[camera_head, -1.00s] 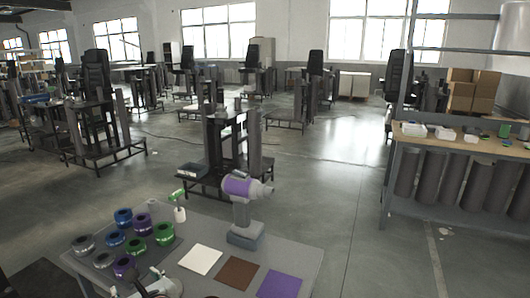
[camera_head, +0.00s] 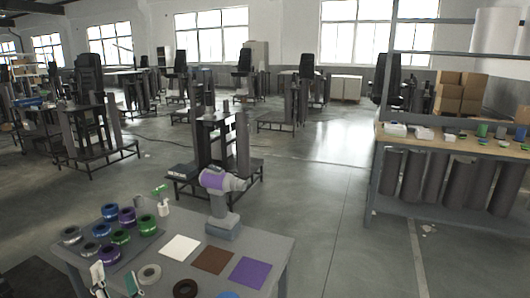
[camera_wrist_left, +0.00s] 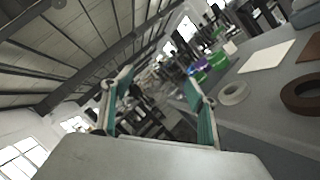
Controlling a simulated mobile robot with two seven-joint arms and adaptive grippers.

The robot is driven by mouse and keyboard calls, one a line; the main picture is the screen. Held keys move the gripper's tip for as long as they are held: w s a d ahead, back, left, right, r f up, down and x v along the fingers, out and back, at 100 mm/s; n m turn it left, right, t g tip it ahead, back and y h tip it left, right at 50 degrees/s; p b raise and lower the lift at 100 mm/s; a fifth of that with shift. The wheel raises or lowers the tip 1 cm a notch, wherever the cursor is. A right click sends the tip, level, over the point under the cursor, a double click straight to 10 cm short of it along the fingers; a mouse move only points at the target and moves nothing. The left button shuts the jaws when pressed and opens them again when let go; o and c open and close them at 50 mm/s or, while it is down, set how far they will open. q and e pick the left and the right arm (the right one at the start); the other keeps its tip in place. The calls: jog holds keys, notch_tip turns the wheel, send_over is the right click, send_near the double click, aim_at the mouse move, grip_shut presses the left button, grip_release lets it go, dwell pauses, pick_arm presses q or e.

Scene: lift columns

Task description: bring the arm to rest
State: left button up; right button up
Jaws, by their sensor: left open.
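My left gripper (camera_head: 116,277) is at the lower left of the head view, by the near edge of the grey table (camera_head: 262,245). In the left wrist view its two green-padded fingers (camera_wrist_left: 158,80) are spread apart with nothing between them. A white ring (camera_head: 149,274) lies on the table to the right of the gripper, apart from it. It also shows in the wrist view (camera_wrist_left: 233,93), right of the fingers. My right gripper is in no view.
Several blue, purple, green and grey spools (camera_head: 120,237) stand on the table beyond the gripper. White, brown (camera_head: 213,260) and purple squares lie to the right. A purple-and-grey drill-like tool (camera_head: 221,200) stands behind them. A brown ring (camera_head: 186,289) lies at the near edge.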

pick_arm(q)
jog(key=s+d+f+m+t+h, duration=0.1)
jog(key=s+d+f+m+h, duration=0.2)
jog(key=d+f+m+h, duration=0.75)
jog(key=s+d+f+m+h, duration=0.2)
jog(key=d+f+m+h, duration=0.25)
jog(key=m, duration=1.15)
jog(key=s+a+f+m+g, duration=0.1)
jog(key=s+f+m+g, duration=0.2)
jog(key=f, duration=0.6)
jog(key=s+a+f+m+g, duration=0.1)
jog(key=s+f+m+g, duration=0.3)
jog(key=s+f+m, duration=0.3)
jog(key=s+f, duration=0.3)
